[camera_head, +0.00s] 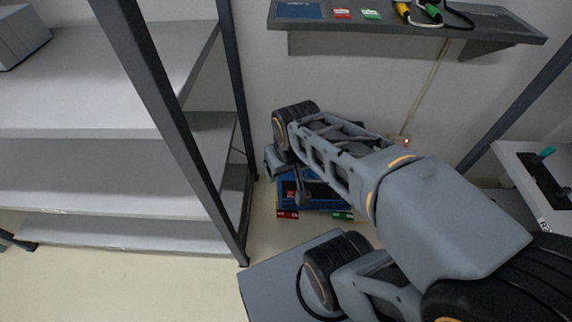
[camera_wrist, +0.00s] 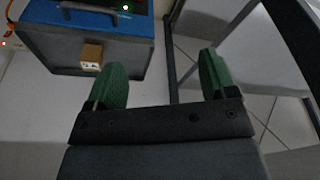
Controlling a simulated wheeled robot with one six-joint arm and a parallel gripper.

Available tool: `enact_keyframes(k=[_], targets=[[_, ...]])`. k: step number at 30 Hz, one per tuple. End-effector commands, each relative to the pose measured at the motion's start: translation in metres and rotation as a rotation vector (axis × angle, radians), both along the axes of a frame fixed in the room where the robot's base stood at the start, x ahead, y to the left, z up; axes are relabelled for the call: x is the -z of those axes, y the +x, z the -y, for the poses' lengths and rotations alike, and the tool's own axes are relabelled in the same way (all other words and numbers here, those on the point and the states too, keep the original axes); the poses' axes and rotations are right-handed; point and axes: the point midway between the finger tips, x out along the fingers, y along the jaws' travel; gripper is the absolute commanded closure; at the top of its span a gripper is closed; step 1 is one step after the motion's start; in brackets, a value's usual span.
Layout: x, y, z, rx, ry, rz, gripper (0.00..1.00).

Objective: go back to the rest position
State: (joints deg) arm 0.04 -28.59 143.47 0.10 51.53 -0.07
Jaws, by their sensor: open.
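My gripper (camera_wrist: 161,66) shows two green fingers spread well apart in the wrist view, with nothing between them. In the head view my arm reaches away from the lower right, and its wrist end is in front of a blue box. That blue box (camera_head: 315,191) is low by the wall and partly hidden by my arm. In the wrist view a blue-topped grey box (camera_wrist: 87,55) with a handle and a green light is at upper left, beyond the left finger and apparently clear of it.
A grey shelf rack (camera_head: 109,199) with a dark post stands close to the left of my arm. A wall shelf (camera_head: 385,30) with cables and red and green labels is above. A cart (camera_head: 519,169) stands at right. Open floor (camera_head: 110,285) lies at lower left.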

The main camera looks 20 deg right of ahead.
Motion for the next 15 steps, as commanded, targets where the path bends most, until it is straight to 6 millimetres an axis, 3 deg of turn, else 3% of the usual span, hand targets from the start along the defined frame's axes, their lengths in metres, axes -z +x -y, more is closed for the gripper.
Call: enact_keyframes(k=[8,11,15], targets=[[-0.020,0.001,0.001,0.006,0.001,0.003,0.22],[-0.041,0.001,0.001,0.010,0.002,0.007,0.22],[-0.083,0.003,0.002,0.017,0.004,0.015,0.22]])
